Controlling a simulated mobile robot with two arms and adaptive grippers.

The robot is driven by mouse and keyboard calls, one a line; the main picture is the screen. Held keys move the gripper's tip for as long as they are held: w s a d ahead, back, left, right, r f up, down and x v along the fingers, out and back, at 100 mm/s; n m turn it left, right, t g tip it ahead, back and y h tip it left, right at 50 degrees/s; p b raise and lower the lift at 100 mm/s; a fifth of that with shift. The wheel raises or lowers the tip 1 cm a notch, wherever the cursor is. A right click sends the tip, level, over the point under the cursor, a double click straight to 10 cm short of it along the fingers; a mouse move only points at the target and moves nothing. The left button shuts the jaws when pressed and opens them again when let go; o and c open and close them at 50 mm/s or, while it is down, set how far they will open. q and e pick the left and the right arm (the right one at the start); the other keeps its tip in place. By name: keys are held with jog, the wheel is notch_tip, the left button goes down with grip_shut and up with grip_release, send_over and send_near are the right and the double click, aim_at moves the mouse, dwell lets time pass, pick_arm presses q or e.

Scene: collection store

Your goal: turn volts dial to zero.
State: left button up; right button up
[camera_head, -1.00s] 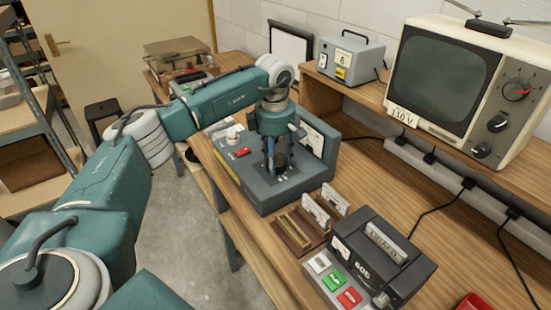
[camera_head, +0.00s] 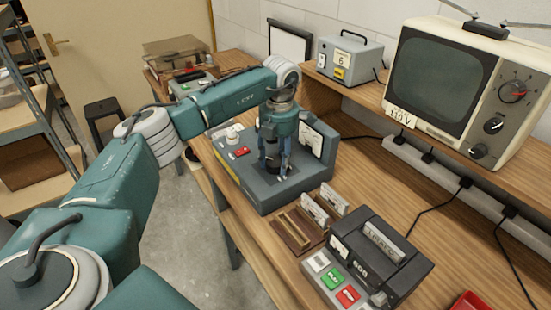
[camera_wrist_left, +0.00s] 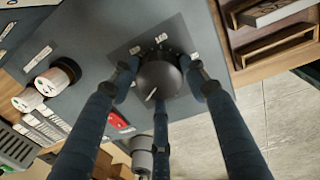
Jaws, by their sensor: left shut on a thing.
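The volts dial (camera_wrist_left: 160,78) is a round black knob on the dark grey panel of a bench unit, with small white number labels around its upper side. In the wrist view its white pointer line aims down and to the left. My left gripper (camera_head: 272,168) points straight down at the grey unit (camera_head: 258,194). Its dark blue fingers (camera_wrist_left: 160,85) are closed around the dial. My right gripper is in neither view.
White knobs (camera_wrist_left: 55,76) and a red button (camera_head: 242,152) are on the same unit. A meter box (camera_head: 315,146) stands at its back. A wooden rack (camera_head: 297,230) and black device (camera_head: 378,258) stand to the right. A television (camera_head: 460,90) is on the shelf.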

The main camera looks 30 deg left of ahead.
aim_at(279, 162)
pick_arm(q)
jog(key=shift+d+n, duration=0.1)
jog(key=shift+n, duration=0.7)
jog(key=shift+w, duration=0.1)
jog(key=o, duration=1.2)
jog(key=shift+c, duration=0.2)
notch_tip(279, 162, up, 12)
jog(key=shift+d, duration=0.4)
jog(key=shift+r, duration=0.1)
